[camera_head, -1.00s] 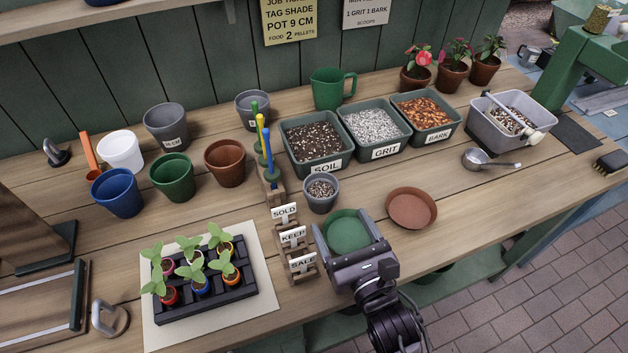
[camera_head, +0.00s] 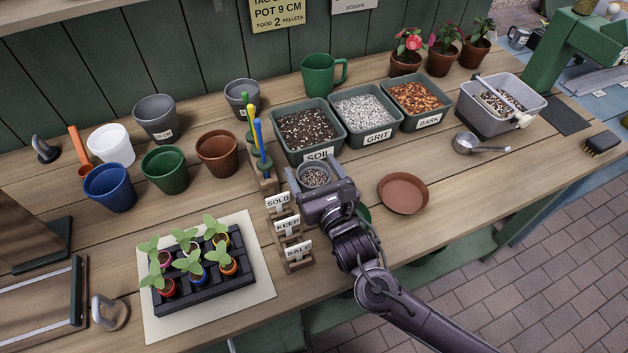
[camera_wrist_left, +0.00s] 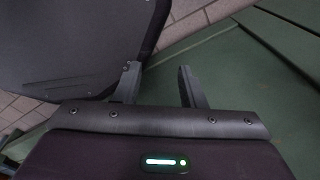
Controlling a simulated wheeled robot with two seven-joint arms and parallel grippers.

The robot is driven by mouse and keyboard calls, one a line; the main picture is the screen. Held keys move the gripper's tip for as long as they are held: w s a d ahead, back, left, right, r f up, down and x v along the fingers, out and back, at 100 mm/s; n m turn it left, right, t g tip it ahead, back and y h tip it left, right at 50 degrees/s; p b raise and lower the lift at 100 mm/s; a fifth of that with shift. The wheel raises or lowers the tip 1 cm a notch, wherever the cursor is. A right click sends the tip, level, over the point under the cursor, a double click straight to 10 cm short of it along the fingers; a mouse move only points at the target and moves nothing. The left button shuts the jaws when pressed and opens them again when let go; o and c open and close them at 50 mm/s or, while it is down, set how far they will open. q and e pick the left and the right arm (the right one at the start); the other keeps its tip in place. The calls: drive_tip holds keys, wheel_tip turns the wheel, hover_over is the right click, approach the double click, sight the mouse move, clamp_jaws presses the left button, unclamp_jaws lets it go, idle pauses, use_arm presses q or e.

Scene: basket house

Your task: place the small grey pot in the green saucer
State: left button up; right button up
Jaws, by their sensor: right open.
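The small grey pot (camera_head: 314,175), filled with speckled mix, stands on the bench in front of the soil tub. My right gripper (camera_head: 318,177) is open with its fingers around the pot's two sides; I cannot tell whether they touch it. The green saucer (camera_head: 363,214) is mostly hidden under my right gripper and wrist; only a sliver of its rim shows. My left gripper (camera_wrist_left: 157,82) shows only in the left wrist view, its two fingers apart with nothing between them, away from the bench top.
Tubs of soil (camera_head: 308,131), grit (camera_head: 367,120) and bark (camera_head: 416,104) stand behind the pot. Wooden label holders (camera_head: 291,251) are close at left. A terracotta saucer (camera_head: 403,193) lies to the right. A seedling tray (camera_head: 205,272) sits front left.

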drive_tip(key=shift+w+a, duration=0.25)
drive_tip(key=shift+w, duration=0.35)
drive_tip(key=c, duration=0.9)
use_arm(q)
drive_tip(key=shift+w, duration=0.2)
use_arm(e)
drive_tip(key=shift+o, duration=0.2)
drive_tip(key=shift+s, duration=0.1)
drive_tip(key=shift+r, duration=0.1)
